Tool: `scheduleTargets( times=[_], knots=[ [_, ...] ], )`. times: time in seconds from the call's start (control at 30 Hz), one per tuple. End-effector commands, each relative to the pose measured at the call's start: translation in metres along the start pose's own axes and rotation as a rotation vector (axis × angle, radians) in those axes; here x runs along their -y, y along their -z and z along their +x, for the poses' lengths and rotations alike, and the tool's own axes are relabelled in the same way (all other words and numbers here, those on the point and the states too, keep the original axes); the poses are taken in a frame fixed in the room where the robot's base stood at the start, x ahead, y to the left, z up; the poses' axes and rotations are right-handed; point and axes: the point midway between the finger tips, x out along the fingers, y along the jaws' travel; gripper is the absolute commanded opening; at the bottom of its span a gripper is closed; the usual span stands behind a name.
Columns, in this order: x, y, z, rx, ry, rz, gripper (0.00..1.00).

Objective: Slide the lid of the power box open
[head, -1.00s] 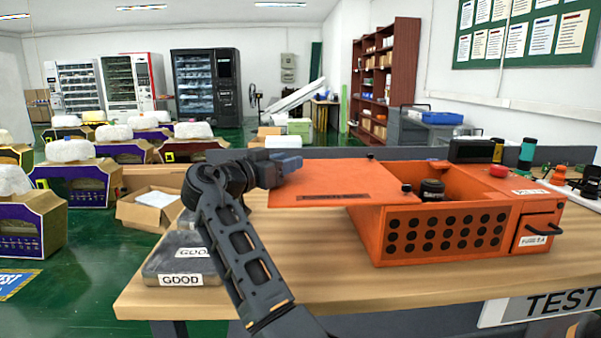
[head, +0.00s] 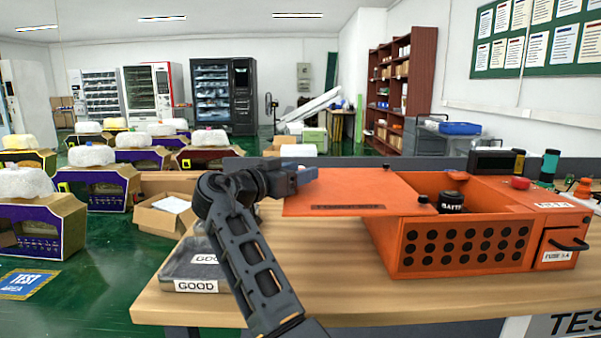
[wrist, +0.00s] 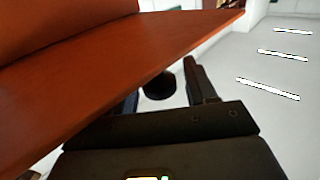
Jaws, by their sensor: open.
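The orange power box (head: 465,251) stands on the wooden table, its front full of round black holes. Its flat orange lid (head: 345,186) is slid to the left and overhangs the box's left side. The right part of the box is uncovered, with a black round part (head: 451,203) inside. My gripper (head: 306,176) is open at the lid's far left corner. In the wrist view the lid (wrist: 110,65) crosses in front and partly hides one finger. A dark round thing (wrist: 158,87) shows between the fingers; contact is unclear.
A grey case marked GOOD (head: 195,272) lies on the table (head: 330,290) left of the box, beneath my arm. A drawer with a black handle (head: 568,245) is at the box's right. Dark devices and bottles stand behind it. The table front is clear.

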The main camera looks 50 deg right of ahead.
Motion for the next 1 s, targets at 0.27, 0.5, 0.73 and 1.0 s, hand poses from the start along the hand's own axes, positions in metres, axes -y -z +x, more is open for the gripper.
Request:
scheduleTargets(
  times=[0.27, 0.5, 0.73, 1.0],
  knots=[
    [0.0, -0.001, -0.046, 0.0, 0.003, 0.001, 0.56],
    [0.0, -0.001, -0.067, 0.0, 0.002, 0.0, 0.56],
    [0.0, -0.001, -0.069, 0.0, 0.001, 0.0, 0.56],
    [0.0, -0.001, -0.069, 0.0, 0.001, -0.001, 0.56]
  ],
)
